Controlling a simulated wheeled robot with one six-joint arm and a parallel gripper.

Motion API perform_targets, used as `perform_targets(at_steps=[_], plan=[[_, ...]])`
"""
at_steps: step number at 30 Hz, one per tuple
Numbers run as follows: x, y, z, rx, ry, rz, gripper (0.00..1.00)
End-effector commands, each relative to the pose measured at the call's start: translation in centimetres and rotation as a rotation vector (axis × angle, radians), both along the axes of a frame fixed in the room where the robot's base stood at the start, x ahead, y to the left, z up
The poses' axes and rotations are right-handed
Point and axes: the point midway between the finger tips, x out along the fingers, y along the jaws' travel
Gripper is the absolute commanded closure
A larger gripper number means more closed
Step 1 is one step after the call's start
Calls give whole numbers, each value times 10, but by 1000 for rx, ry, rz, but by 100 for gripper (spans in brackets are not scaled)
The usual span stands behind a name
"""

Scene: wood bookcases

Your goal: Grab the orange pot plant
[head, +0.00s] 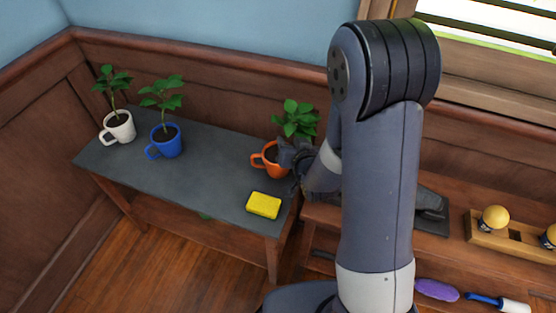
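The orange pot (267,164), a mug-like pot with a handle on its left, stands near the right end of the grey-topped table. Its green plant (296,120) rises above it. My gripper (291,160) is at the pot's right side and overlaps it in the picture. The fingers are dark and partly hidden by my arm, so I cannot tell whether they touch the pot or how far apart they are.
A white potted plant (119,127) and a blue potted plant (165,142) stand at the table's (205,173) left. A yellow sponge (263,205) lies in front of the orange pot. A wooden bench (450,258) with several items stands right.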

Motion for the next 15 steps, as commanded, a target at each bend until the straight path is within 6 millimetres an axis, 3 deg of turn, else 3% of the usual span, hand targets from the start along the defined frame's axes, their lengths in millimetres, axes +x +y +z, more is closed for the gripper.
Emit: perform_targets(at_steps=[15], plan=[[47, 7, -19, -1, 1, -1, 64]])
